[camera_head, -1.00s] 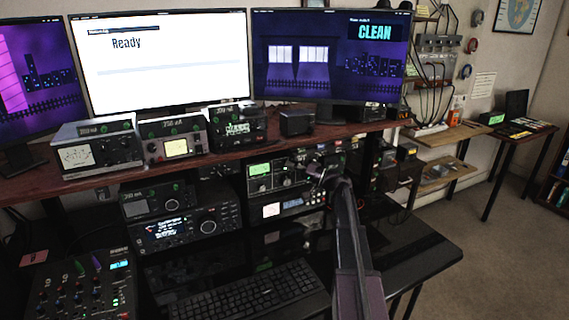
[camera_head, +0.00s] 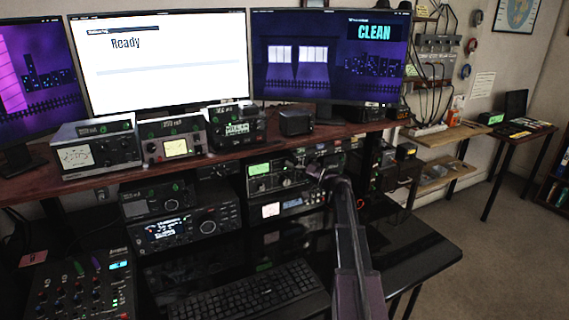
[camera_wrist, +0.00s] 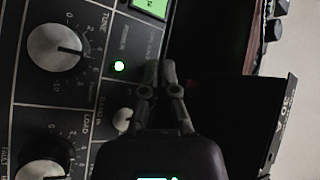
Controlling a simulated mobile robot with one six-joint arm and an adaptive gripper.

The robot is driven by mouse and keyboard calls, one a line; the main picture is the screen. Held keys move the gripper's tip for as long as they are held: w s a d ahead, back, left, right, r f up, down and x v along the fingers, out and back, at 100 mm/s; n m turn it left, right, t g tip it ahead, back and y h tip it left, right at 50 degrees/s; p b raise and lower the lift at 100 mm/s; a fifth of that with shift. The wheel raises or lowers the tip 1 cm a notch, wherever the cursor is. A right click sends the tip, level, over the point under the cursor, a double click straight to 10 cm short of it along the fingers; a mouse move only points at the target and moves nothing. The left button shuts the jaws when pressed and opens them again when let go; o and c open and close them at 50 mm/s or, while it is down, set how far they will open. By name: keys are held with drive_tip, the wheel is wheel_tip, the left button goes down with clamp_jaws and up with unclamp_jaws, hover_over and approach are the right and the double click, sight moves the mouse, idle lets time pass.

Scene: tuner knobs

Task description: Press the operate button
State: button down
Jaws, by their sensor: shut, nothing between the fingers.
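The black radio unit (camera_head: 275,178) with a green display sits under the wooden shelf, and my arm reaches to its right side. In the wrist view its panel (camera_wrist: 92,95) appears turned sideways, with large silver knobs, TUNE (camera_wrist: 57,52) and LOAD (camera_wrist: 43,166). A small green light (camera_wrist: 119,67) is lit beside small lettering. My gripper (camera_wrist: 161,71) is shut and empty, its fingertips together at the panel just right of that light. It also shows in the head view (camera_head: 319,170). The fingers cover part of the panel; I cannot make out the operate button or tell whether they touch.
A smaller silver knob (camera_wrist: 123,119) lies close to the left of my fingers. The wooden shelf (camera_head: 90,184) runs above the unit, and another radio with a white meter (camera_head: 290,205) is below it. A keyboard (camera_head: 245,293) lies on the desk in front.

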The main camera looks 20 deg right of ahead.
drive_tip(key=shift+w, duration=0.6)
idle(1.0)
drive_tip(key=shift+s, duration=0.6)
drive_tip(key=shift+s, duration=0.1)
drive_tip(key=shift+s, duration=2.9)
